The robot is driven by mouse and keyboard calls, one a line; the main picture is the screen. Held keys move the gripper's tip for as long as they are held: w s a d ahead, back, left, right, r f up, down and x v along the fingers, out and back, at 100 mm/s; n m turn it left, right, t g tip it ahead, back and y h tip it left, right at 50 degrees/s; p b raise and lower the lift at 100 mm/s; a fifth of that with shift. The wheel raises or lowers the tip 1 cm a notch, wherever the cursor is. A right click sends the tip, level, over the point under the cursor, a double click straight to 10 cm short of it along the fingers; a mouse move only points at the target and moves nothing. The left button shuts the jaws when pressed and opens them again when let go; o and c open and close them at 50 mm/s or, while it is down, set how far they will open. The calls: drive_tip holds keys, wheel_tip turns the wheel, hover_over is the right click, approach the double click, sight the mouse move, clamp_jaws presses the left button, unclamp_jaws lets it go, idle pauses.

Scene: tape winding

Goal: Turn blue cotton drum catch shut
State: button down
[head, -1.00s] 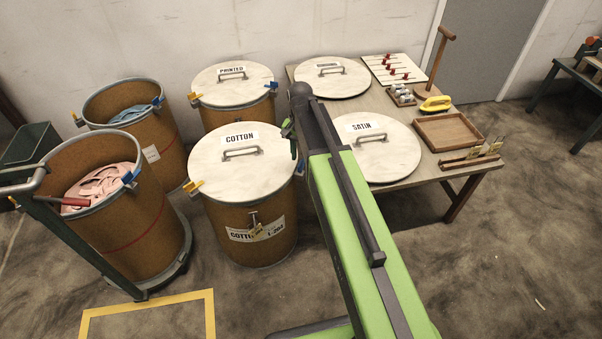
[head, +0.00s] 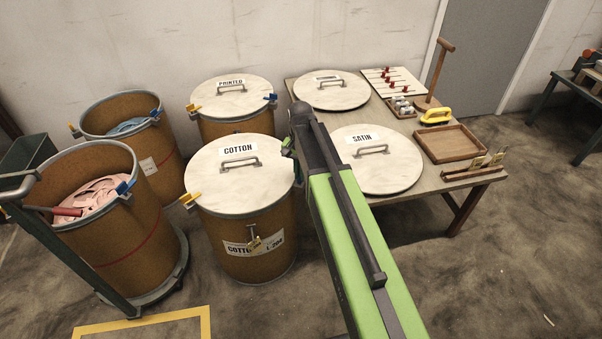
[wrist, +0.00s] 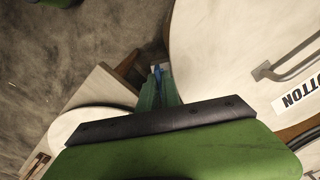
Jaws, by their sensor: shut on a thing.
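The cotton drum (head: 262,265) stands upright in the head view, with its pale lid (head: 222,193) on top, labelled COTTON. A yellow catch (head: 190,200) sits at the left of its rim. My gripper (head: 291,150) is at the right of the rim, mostly hidden behind my arm. In the wrist view the green fingers of my gripper (wrist: 158,92) are closed on the blue catch (wrist: 157,70), of which only a small bit shows. The lid (wrist: 225,45) fills the right of that view. How far the catch is turned cannot be told.
A table (head: 425,185) right of the drum carries the SATIN lid (head: 385,172), another lid, a tray (head: 450,143) and small tools. The PRINTED drum (head: 235,125) stands behind. Open drums, one on a trolley (head: 160,285), stand to the left. Floor in front is clear.

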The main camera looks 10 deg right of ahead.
drive_tip(key=shift+n, duration=0.3)
drive_tip(key=n, duration=0.4)
drive_tip(key=shift+n, duration=0.4)
drive_tip(key=n, duration=0.5)
drive_tip(key=shift+n, duration=0.3)
drive_tip(key=n, duration=0.6)
drive_tip(key=shift+n, duration=0.3)
drive_tip(key=c, duration=1.6)
unclamp_jaws()
drive_tip(key=shift+o, duration=0.2)
